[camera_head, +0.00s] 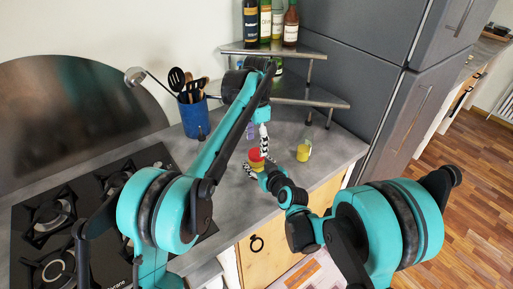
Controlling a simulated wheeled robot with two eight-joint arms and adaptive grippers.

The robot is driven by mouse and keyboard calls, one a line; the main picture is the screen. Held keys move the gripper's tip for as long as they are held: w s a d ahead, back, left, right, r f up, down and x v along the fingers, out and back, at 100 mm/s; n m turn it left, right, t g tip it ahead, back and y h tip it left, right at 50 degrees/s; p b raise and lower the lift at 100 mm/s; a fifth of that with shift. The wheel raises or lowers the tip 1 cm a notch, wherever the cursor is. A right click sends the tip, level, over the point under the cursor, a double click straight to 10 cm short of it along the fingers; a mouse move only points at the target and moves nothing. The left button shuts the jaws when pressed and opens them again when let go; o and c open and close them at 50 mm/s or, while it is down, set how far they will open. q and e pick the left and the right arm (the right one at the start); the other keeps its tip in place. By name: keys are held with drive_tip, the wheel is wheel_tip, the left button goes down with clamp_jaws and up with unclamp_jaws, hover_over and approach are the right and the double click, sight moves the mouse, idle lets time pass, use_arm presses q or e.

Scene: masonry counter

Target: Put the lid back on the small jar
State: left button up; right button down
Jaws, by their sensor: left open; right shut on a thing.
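A small red object (256,154) shows between my two grippers above the worktop. It is small and partly covered, so I cannot tell jar from lid. My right gripper (250,169) reaches in from the right, just below and beside the red object, and is shut on it. My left gripper (265,150) points down from above, open, with its striped fingers close to the red object's right side. I cannot tell whether they touch it.
A blue utensil holder (194,117) stands behind left, beside a black hob (93,190). A grey corner shelf (297,94) with bottles rises behind. The worktop's front edge (290,203) is close.

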use_arm(q)
drive_tip(key=shift+r, duration=0.45)
drive_tip(key=shift+c, duration=0.2)
drive_tip(key=n, duration=0.3)
drive_tip(key=shift+r, duration=0.35)
drive_tip(key=n, duration=0.2)
drive_tip(key=r+n, duration=0.1)
drive_tip(key=n, duration=0.1)
drive_tip(key=shift+n, duration=0.3)
drive_tip(key=n, duration=0.2)
drive_tip(key=r+n, duration=0.1)
drive_tip(key=n, duration=0.4)
drive_tip(key=shift+r+n, duration=0.35)
drive_tip(key=shift+n, duration=0.05)
